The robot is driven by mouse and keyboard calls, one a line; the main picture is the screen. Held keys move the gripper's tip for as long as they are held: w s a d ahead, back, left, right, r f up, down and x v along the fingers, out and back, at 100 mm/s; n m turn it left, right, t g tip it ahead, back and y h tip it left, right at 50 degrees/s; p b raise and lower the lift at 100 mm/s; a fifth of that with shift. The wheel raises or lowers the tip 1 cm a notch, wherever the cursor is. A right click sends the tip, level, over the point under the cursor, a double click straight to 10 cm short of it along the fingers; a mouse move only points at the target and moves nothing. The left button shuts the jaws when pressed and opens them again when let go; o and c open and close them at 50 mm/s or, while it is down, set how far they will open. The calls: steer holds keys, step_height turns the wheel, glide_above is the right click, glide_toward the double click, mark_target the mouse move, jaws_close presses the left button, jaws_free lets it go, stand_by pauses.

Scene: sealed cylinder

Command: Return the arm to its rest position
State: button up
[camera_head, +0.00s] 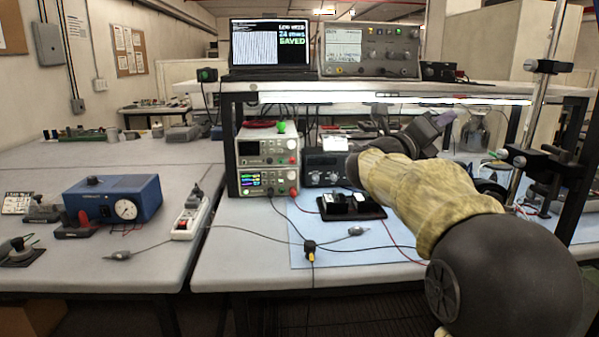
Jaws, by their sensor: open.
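My arm reaches in from the lower right in the camera_head view, its forearm in a tan cloth sleeve. My gripper (430,128) is the dark end beyond the sleeve, raised above the bench in front of the shelf. It is open, and I see nothing held in it. Its fingertips are small and partly hidden by the wrist. A clear glass cylinder (483,131) stands behind and to the right of it, apart from it as far as I can tell.
Stacked power supplies (267,162) and a black tray (350,208) stand left of my arm. A metal post (528,130) with clamps rises on the right. Cables cross the blue mat (330,250). A blue meter box (113,198) sits on the left bench. Shelf (290,88) overhead.

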steer(key=a+f+n+t+y, duration=0.1)
steer(key=a+f+n+y, duration=0.35)
steer(key=f+n, duration=0.35)
steer(key=a+f+n+t+y, duration=0.1)
steer(key=a+f+n+y, duration=0.2)
steer(key=f+n+y, duration=0.4)
steer(key=a+f+n+y, duration=0.4)
steer(key=f+n, duration=0.4)
steer(key=n, duration=0.2)
steer(key=s+a+f+n+g+y, duration=0.1)
steer(key=s+f+n+g, duration=0.5)
steer(key=s+f, duration=0.65)
steer(key=s+f+n+g+y, duration=0.1)
steer(key=s+f+n+g, duration=0.65)
steer(key=s, duration=0.75)
step_height(320, 180, down, 12)
steer(key=w+r+m+t+b, duration=0.1)
steer(key=t+b, duration=0.2)
steer(key=b, duration=0.7)
step_height(320, 180, up, 35)
steer(key=p, duration=3.4)
steer(key=shift+a+f+p, duration=0.15)
steer(key=shift+p, duration=0.25)
